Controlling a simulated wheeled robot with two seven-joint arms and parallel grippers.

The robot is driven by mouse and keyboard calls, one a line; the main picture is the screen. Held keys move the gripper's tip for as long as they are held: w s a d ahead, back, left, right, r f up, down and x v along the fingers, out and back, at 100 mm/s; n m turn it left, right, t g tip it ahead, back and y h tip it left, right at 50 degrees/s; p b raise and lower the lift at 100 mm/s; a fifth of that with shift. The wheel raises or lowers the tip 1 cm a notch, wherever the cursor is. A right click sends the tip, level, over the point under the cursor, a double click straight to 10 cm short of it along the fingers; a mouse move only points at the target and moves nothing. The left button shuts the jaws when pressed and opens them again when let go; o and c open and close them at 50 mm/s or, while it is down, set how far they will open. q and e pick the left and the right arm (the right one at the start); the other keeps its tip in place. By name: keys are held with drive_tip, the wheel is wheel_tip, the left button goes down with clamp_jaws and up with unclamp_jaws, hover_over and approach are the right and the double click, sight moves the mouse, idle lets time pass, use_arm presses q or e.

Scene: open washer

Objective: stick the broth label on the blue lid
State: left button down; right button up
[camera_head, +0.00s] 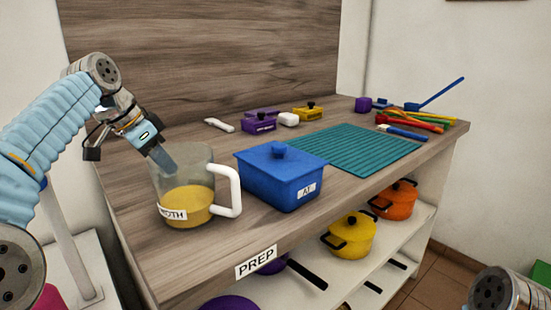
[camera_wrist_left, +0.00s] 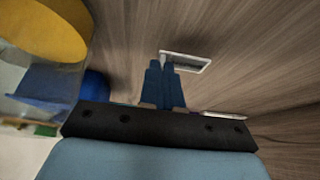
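The blue box (camera_head: 283,190) stands on the counter with its blue lid (camera_head: 279,159) on, a knob on top and a white label (camera_head: 307,190) on its front. The broth label (camera_head: 173,213) shows at the front of the clear jug (camera_head: 184,165), partly cut off, its letters ending in "OTH". My left gripper (camera_head: 165,162) points down at the jug's far rim; I cannot tell whether it is inside or behind. In the left wrist view its fingers (camera_wrist_left: 161,85) are together, beside a white-edged rectangle (camera_wrist_left: 187,62); contact is unclear. My right gripper is out of view.
The jug's white handle (camera_head: 227,190) stands between jug and box. A teal mat (camera_head: 360,150) lies right of the box. Small purple (camera_head: 259,124) and yellow (camera_head: 308,112) containers stand behind. Utensils (camera_head: 415,121) lie at the right. Pots (camera_head: 350,236) fill the lower shelf.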

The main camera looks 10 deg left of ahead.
use_arm(q)
drive_tip(key=shift+s+d+r, duration=0.1)
drive_tip(key=shift+r, duration=0.45)
idle(0.4)
drive_tip(key=shift+r, duration=2.5)
